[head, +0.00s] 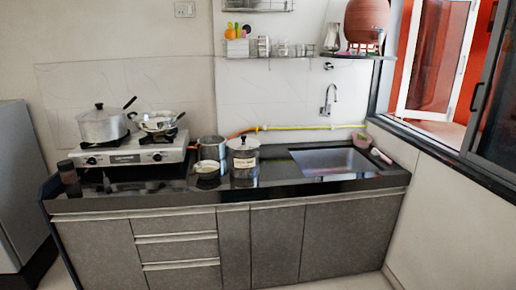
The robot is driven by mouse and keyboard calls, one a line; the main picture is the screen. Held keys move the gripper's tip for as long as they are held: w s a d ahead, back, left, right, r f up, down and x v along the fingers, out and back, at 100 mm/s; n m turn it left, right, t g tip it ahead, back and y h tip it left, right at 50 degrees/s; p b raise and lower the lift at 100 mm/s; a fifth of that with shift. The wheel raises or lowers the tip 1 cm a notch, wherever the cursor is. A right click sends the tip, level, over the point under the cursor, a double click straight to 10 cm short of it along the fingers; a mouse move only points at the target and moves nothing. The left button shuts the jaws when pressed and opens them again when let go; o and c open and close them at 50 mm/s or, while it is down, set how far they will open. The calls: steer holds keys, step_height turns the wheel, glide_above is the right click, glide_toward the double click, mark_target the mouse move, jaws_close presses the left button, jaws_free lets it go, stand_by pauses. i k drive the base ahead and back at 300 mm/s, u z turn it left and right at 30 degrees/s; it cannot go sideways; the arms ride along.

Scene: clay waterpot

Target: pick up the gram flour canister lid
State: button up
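A steel canister (244,163) with a pale label on its front stands on the dark counter, right of the stove; the label is too small to read. Its lid (242,145) sits on top of the canister, with a small dark knob. This looks like the gram flour canister, but I cannot be sure. My gripper is not in view.
A smaller pot (211,149) and a shallow pan (206,169) stand close left of the canister. A stove (130,152) carries a lidded pot (102,127) and a pan (156,121). A sink (330,160) lies right. A yellow hose (295,128) runs behind.

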mark_target(244, 143)
steer(key=z, duration=0.35)
steer(key=k, duration=1)
steer(key=u, duration=0.25)
steer(key=i, duration=0.9)
steer(key=u, duration=1.05)
steer(key=i, duration=0.55)
steer(key=u, duration=0.55)
steer(key=i, duration=0.7)
steer(key=u, duration=0.45)
